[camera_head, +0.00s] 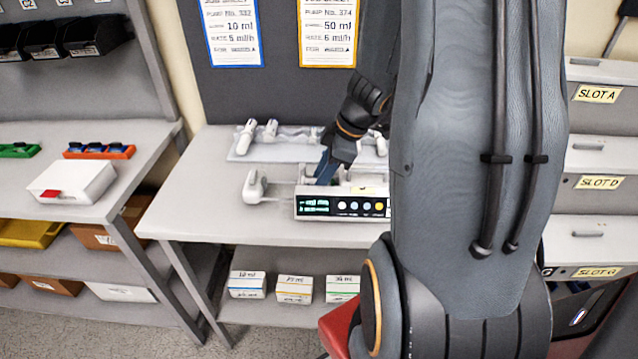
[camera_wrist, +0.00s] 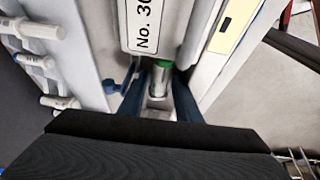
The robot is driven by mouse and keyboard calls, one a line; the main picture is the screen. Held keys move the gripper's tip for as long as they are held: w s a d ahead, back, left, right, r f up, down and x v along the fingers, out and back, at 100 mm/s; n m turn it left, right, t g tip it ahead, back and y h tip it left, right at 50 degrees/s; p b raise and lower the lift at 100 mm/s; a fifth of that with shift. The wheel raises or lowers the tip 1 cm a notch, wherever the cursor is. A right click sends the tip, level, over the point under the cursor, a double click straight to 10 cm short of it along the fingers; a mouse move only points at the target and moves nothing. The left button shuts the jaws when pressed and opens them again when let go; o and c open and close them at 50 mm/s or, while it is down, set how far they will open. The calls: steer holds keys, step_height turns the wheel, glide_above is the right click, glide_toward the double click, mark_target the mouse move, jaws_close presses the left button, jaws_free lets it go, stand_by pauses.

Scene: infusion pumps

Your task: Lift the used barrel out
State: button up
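The white infusion pump (camera_head: 322,208) stands on the bench with its lit display facing front. It also shows in the wrist view, with a label reading "No. 30" and more cut off (camera_wrist: 146,22). A grey barrel with a green end (camera_wrist: 159,78) lies in the pump's channel. My gripper (camera_head: 325,172) points down at the pump's top. In the wrist view my gripper's blue fingers (camera_wrist: 159,88) stand on either side of the barrel, with what looks like a gap at each side. A white pusher end (camera_head: 254,187) sticks out at the pump's left. My arm hides the pump's right part.
A clear tray (camera_head: 243,147) with several white syringe parts lies behind the pump. Boxes (camera_head: 294,288) stand on the shelf below. A side bench at left holds a white box (camera_head: 72,182) and coloured racks. Drawers (camera_head: 598,153) stand at right.

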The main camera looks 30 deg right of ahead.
steer(key=shift+s+a+f, duration=0.3)
steer(key=shift+s+f, duration=0.1)
steer(key=c, duration=0.6)
steer(key=shift+w+d+r, duration=0.1)
steer(key=shift+w, duration=0.05)
